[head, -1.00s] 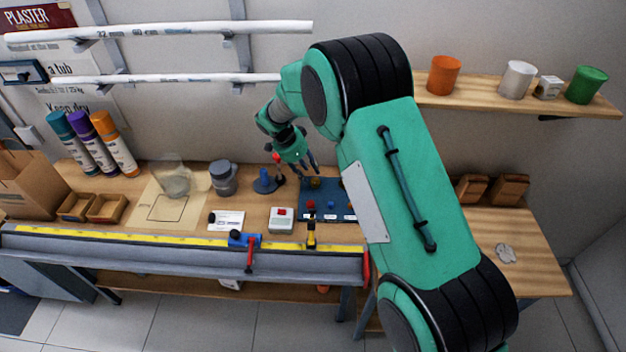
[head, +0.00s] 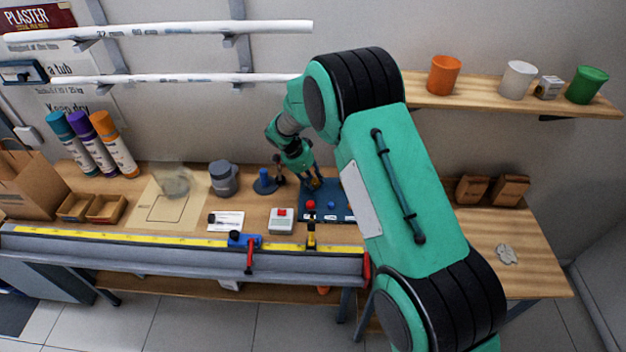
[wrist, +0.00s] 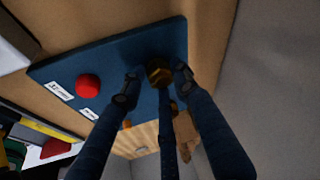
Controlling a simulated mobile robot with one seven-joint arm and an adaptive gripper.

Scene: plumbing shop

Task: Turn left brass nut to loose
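The blue board (head: 342,188) lies on the bench with a brass nut (wrist: 158,72) near its back edge. In the wrist view, the nut stands between the fingertips of my gripper (wrist: 157,80). The fingers are spread on its sides and I see small gaps, so they look open around it. In the head view, my gripper (head: 314,182) is low over the back left of the board and mostly hides the nut. A small orange-brass piece (wrist: 127,124) shows beyond one finger; I cannot tell if it is another nut.
A red knob (head: 310,205) and a blue knob (head: 331,205) stand on the board's front, with white labels. A dark blue stand (head: 265,183) is close left of my gripper. A white box with a red button (head: 281,222) sits in front.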

